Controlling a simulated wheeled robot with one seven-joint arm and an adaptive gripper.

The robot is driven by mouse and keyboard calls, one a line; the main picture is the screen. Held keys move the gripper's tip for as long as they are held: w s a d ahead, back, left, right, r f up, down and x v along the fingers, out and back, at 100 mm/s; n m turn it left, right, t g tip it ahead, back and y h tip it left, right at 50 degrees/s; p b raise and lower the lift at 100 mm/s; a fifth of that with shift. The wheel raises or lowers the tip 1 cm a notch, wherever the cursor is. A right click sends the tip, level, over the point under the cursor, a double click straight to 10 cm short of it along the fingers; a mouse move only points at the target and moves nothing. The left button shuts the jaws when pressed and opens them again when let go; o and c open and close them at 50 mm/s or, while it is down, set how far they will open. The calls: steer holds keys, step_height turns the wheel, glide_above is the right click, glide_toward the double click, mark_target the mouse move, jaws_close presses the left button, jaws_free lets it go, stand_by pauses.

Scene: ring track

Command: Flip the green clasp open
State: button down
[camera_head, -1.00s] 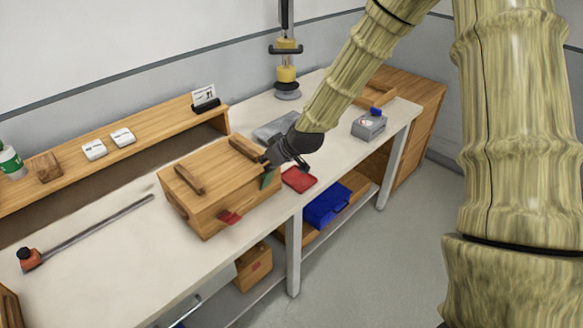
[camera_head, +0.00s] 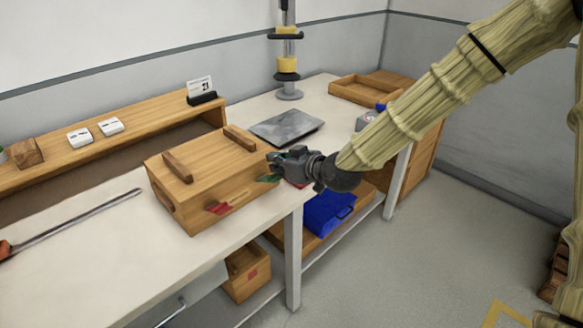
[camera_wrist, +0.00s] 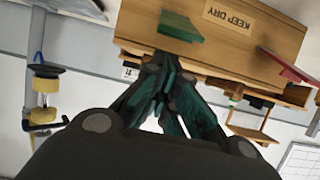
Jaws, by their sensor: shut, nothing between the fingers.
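A lidded wooden box (camera_head: 205,170) stands on the workbench near its front edge. The green clasp (camera_head: 268,178) is at the right end of its front face, partly hidden by my gripper in the head view. In the wrist view the green clasp (camera_wrist: 181,27) juts out from the face as a tilted flap, beside the KEEP DRY label (camera_wrist: 228,14). A red clasp (camera_head: 218,208) juts out similarly farther left. My gripper (camera_head: 274,165) is shut and empty at the box's right front corner. In the wrist view its fingertips (camera_wrist: 165,62) lie close to the green clasp; contact is unclear.
A red tray (camera_head: 297,184) lies right of the box, mostly behind my gripper. A grey plate (camera_head: 287,127) lies behind it. A blue case (camera_head: 328,211) sits on the shelf below. A wooden shelf (camera_head: 110,144) runs along the wall. Floor in front is clear.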

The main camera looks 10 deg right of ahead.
steer(key=shift+a, duration=0.2)
steer(key=shift+s+d+r, duration=0.15)
steer(key=shift+s+d, duration=0.1)
steer(key=shift+d, duration=0.2)
steer(key=shift+s+d+r, duration=0.1)
steer(key=shift+s, duration=0.25)
